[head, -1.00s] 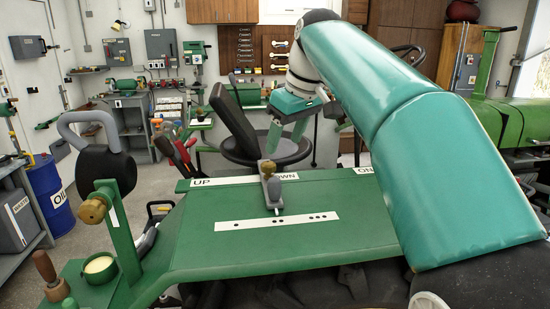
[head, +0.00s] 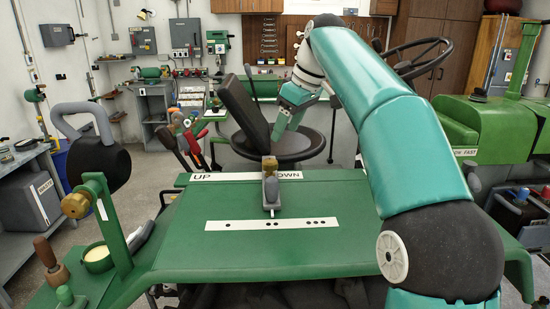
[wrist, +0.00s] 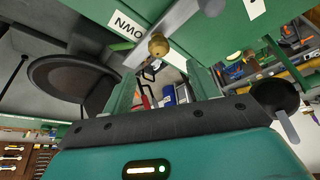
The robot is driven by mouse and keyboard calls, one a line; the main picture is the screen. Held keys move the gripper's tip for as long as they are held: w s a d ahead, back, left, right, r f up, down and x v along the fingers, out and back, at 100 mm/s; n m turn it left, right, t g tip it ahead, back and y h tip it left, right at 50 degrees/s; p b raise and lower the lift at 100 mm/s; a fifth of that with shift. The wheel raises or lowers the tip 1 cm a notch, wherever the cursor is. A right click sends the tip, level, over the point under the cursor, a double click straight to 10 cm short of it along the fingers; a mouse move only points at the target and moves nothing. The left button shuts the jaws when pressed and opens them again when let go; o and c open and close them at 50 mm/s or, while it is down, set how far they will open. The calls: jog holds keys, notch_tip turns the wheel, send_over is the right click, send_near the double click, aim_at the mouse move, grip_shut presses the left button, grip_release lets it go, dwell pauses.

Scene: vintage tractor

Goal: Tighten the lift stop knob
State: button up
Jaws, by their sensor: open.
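The brass-coloured knob (head: 270,166), which I take as the lift stop knob, sits on a grey block (head: 270,191) on the green panel (head: 345,205), between the UP and DOWN labels. In the wrist view the knob (wrist: 158,45) shows ahead of and between my fingers, near the DOWN label (wrist: 126,25), with a clear gap. My gripper (head: 287,132) is open and empty, beyond the panel's far edge in the head view. In the wrist view my gripper (wrist: 162,73) has its two green fingers spread apart.
A black seat (head: 275,145) stands close to my gripper. Red and grey levers (head: 192,145) rise left of the panel. Another brass knob (head: 75,205) is on a green post at the left, beside a grey-handled black part (head: 98,170). A white strip (head: 270,224) lies on the panel.

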aim_at(270, 162)
jog(key=x, duration=1)
jog(key=shift+w+f, duration=0.15)
jog(key=shift+w, duration=0.05)
jog(key=c, duration=1)
jog(key=shift+s+m, duration=0.1)
jog(key=shift+m, duration=0.4)
jog(key=m, duration=0.2)
jog(key=m+t+h, duration=0.1)
jog(key=shift+s+a+m+h, duration=0.15)
jog(key=shift+m+h, duration=0.15)
jog(key=shift+m, duration=0.1)
jog(key=m, duration=0.2)
jog(key=m+t+h, duration=0.1)
jog(key=m, duration=0.1)
jog(key=shift+a, duration=0.25)
jog(key=m+h, duration=0.1)
jog(key=m, duration=0.1)
jog(key=m+h, duration=0.1)
jog(key=m, duration=0.2)
jog(key=shift+a, duration=0.25)
jog(key=m+h, duration=0.1)
jog(key=m, duration=0.1)
jog(key=m+g+h, duration=0.1)
jog(key=m, duration=0.1)
jog(key=shift+a+m, duration=0.1)
jog(key=shift+m, duration=0.3)
